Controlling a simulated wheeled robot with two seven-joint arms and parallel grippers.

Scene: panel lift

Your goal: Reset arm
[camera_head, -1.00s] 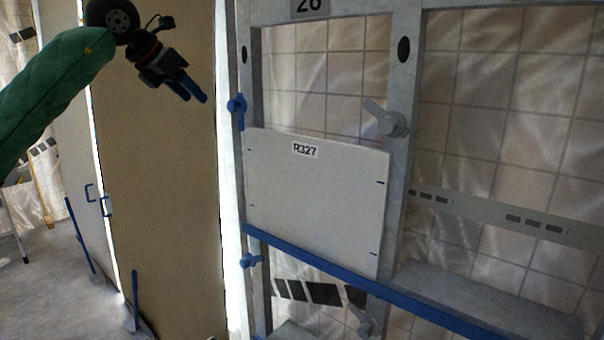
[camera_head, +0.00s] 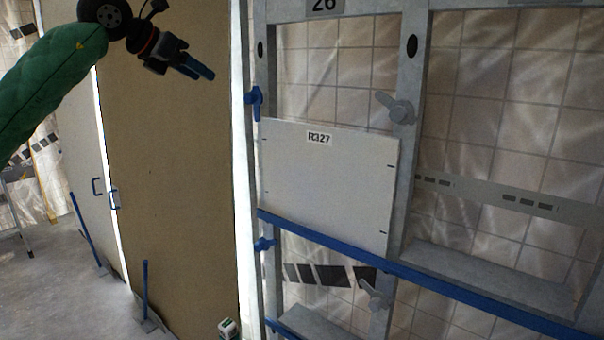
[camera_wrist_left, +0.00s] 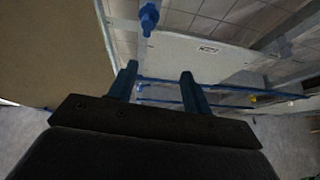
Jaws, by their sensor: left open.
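My left arm in a green sleeve comes in from the upper left of the head view. Its left gripper (camera_head: 203,73) is raised in front of the tan board, left of the frame, and holds nothing. In the left wrist view the two blue fingers (camera_wrist_left: 158,84) stand apart. The white panel R327 (camera_head: 325,185) sits in the grey metal frame (camera_head: 408,90), on a blue rail (camera_head: 340,243). The panel also shows in the left wrist view (camera_wrist_left: 200,60), beyond the fingers. My right gripper is not seen.
Blue latches (camera_head: 255,97) are on the frame's left post, and grey latches (camera_head: 394,108) on the middle post. A tall tan board (camera_head: 170,190) stands left of the frame. Blue-handled tools (camera_head: 146,290) stand on the floor at lower left. A small white-and-green item (camera_head: 228,328) is at the bottom.

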